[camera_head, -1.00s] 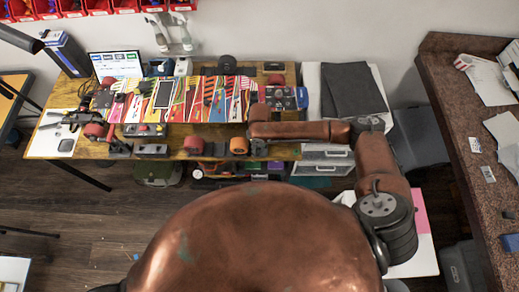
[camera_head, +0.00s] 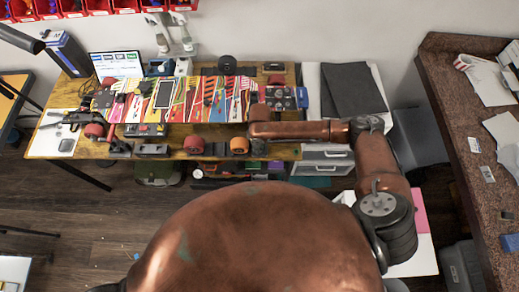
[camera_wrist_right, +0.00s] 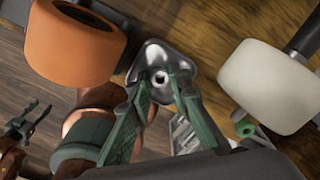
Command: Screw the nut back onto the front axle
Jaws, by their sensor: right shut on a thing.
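I cannot tell whether the nut is on an axle thread. In the head view my right arm reaches left over the bench, and its fingertips are hidden. A dark claw shape at the wrist view's left edge may be my left gripper (camera_wrist_right: 28,121); its state is unclear.
In the head view a colourful skateboard deck (camera_head: 190,95) lies along the wooden bench (camera_head: 175,146). A red wheel (camera_head: 193,145) and an orange wheel (camera_head: 239,145) stand near the front edge. A laptop (camera_head: 116,65) is at the back left. A granite counter (camera_head: 440,95) stands at the right.

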